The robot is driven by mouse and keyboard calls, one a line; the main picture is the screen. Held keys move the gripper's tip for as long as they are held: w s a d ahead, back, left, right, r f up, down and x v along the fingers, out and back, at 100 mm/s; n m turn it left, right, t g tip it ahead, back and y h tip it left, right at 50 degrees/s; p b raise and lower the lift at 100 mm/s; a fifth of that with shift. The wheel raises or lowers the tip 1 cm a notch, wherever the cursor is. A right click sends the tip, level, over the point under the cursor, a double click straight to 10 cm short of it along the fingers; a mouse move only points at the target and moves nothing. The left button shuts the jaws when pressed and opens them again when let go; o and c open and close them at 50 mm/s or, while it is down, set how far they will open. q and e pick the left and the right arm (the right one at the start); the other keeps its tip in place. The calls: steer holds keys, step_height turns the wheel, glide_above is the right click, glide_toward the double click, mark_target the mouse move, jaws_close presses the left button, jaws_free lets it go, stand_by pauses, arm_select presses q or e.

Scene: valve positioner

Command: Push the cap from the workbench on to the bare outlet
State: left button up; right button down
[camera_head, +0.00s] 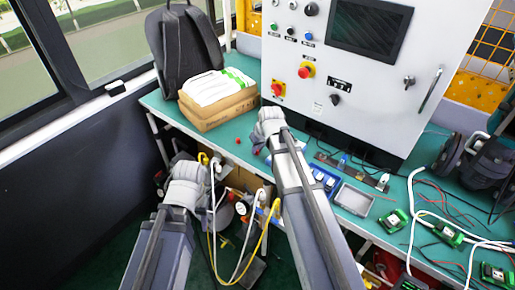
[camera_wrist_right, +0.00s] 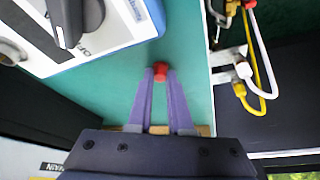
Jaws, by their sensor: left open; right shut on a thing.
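A small red cap (camera_wrist_right: 160,69) is between the fingertips of my right gripper (camera_wrist_right: 160,78), which is shut on it just over the green workbench (camera_wrist_right: 118,92). In the head view a small red spot (camera_head: 238,140) shows on the bench left of my right wrist; the right fingers cannot be made out there. My left gripper (camera_head: 190,168) is low at the bench's front edge, beside the hoses; its fingers are mostly hidden. Fittings with white and yellow hoses (camera_wrist_right: 245,75) show past the bench edge in the right wrist view. I cannot tell which outlet is bare.
A cardboard box (camera_head: 215,110) with white packs and a dark backpack (camera_head: 185,45) stand at the back left. A grey control cabinet (camera_head: 350,85) stands behind. A blue organiser (camera_head: 325,182), grey tray (camera_head: 353,199) and wired green modules (camera_head: 447,234) lie to the right.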

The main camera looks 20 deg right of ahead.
mark_target(258, 151)
steer(key=shift+r+p, duration=1.05)
steer(key=shift+r, duration=0.05)
stand_by(1.1)
steer(key=shift+r+p, duration=1.95)
steer(key=shift+p, duration=0.05)
steer(key=shift+s, duration=0.1)
